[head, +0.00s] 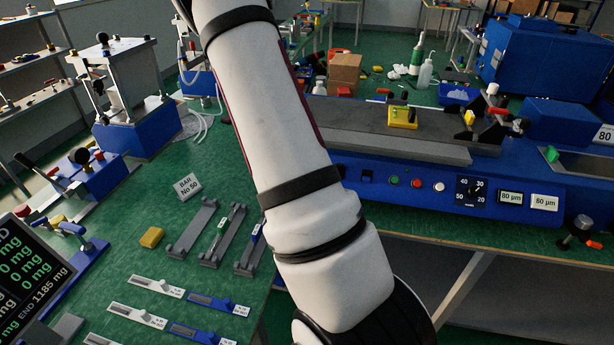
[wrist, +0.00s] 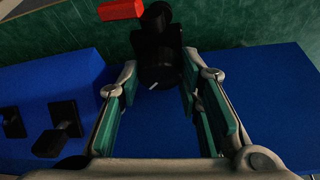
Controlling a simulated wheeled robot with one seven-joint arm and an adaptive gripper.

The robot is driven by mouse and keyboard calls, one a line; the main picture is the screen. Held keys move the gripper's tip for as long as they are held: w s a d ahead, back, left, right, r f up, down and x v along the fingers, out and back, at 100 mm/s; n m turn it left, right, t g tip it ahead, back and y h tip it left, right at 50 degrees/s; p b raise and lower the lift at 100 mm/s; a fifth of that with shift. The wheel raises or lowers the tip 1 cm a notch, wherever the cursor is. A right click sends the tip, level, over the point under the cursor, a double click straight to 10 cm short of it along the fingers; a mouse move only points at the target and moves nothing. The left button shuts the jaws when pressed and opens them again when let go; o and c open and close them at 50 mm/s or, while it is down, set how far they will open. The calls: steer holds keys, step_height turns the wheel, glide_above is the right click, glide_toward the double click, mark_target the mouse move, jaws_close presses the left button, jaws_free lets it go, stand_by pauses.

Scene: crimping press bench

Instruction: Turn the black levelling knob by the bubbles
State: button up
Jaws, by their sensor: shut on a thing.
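A black knob (wrist: 158,72) with a short white mark stands at the top middle of the wrist view, with more black parts behind it. My gripper (wrist: 160,80) has its two fingers, with green pads, on either side of the knob and is shut on it. The fingers partly cover the knob's sides. I cannot make out the bubbles in either view.
A blue surface (wrist: 255,85) lies under the fingers, with black fittings (wrist: 62,130) at left and a red block (wrist: 120,9) at the top. In the head view, a blue machine (head: 400,205) with a dial (head: 472,191) stands at right; several rails and gauges lie on the green bench.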

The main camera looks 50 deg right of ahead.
steer(key=o, duration=1.2)
steer(key=shift+c, duration=0.2)
steer(key=shift+r, duration=0.1)
steer(key=v, duration=1.1)
steer(key=shift+r, duration=0.4)
steer(key=shift+a, duration=0.1)
